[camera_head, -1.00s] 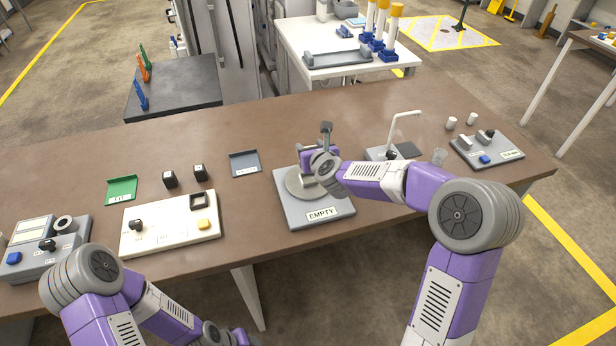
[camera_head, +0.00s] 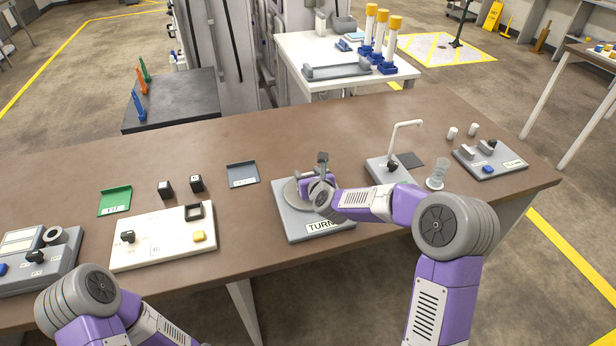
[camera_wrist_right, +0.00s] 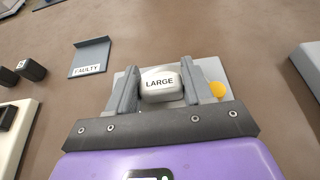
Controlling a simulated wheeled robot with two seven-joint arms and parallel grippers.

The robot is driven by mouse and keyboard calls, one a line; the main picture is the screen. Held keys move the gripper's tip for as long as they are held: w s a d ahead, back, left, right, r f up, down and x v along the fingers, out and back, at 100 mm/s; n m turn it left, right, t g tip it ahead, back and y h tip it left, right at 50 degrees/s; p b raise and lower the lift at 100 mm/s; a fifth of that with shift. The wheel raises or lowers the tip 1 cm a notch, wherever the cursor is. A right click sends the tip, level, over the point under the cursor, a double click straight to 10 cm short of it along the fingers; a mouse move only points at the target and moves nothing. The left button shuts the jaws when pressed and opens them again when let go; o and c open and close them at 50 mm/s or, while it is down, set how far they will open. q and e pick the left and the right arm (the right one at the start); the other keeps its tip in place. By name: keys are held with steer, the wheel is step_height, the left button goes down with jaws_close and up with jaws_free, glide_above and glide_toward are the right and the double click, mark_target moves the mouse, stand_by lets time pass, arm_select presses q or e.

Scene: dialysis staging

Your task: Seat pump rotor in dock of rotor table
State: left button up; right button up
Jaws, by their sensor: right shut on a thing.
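The rotor table (camera_head: 292,222) is a grey base with a round pale disc, on the brown bench near the middle of the head view. My left gripper is out of view.
Left of the rotor table are a grey "FAULTY" tray (camera_head: 243,175), two dark cubes, a green tray (camera_head: 115,201) and a white panel (camera_head: 160,245). To the right stand a lamp-like post (camera_head: 396,140), a clear cup (camera_head: 440,170) and a grey switch box (camera_head: 488,160).

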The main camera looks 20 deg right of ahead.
steer(key=o, duration=1.1)
steer(key=shift+r, duration=0.1)
steer(key=shift+s+r, duration=0.15)
steer(key=shift+s, duration=0.1)
steer(key=v, duration=1.1)
steer(key=shift+s+p, duration=0.25)
steer(key=shift+p, duration=0.15)
